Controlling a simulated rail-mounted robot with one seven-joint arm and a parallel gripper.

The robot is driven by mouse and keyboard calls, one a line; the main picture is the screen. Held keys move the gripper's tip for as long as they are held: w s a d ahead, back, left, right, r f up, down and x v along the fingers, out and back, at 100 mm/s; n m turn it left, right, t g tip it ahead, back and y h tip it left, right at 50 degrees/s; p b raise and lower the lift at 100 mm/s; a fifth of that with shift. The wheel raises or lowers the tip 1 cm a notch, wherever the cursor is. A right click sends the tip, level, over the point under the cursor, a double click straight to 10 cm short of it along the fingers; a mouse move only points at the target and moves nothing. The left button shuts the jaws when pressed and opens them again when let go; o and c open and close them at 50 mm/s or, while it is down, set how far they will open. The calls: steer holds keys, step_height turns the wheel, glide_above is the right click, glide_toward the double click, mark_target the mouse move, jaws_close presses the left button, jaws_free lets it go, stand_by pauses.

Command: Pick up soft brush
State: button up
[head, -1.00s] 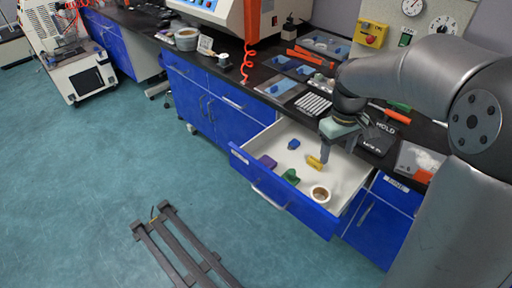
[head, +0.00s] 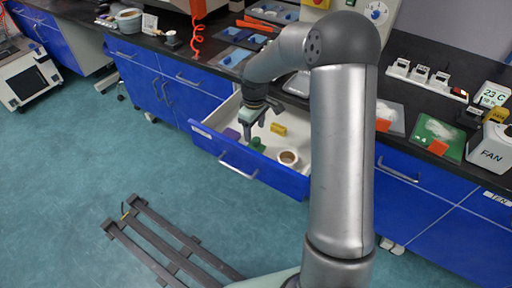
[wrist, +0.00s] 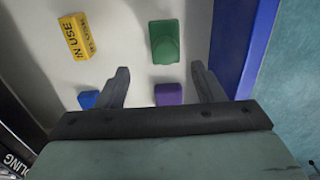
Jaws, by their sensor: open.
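I cannot make out a clear soft brush in any view. A white round cup (head: 288,157) with a brown inside sits at the drawer's front right. My gripper (wrist: 160,70) is open and empty, pointing down over the drawer. In the wrist view the purple block shows between the fingers; the green piece lies beyond the fingertips.
The drawer's blue front panel (wrist: 243,45) stands close to the right finger in the wrist view. The dark worktop (head: 400,90) behind holds blue trays (head: 235,57), a green mat (head: 437,138) and a fan box (head: 489,145). A dark rack (head: 160,235) lies on the floor.

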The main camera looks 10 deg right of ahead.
mark_target(256, 139)
steer(key=shift+s+d+f, duration=0.1)
steer(key=shift+s+f, duration=0.15)
steer(key=shift+f, duration=0.7)
steer(key=shift+s+a+f, duration=0.1)
steer(key=shift+s+f, duration=0.1)
steer(key=shift+f, duration=0.8)
steer(key=shift+s+d+f, duration=0.1)
steer(key=shift+s+f, duration=0.15)
steer(key=shift+f, duration=0.7)
steer(key=c, duration=1.1)
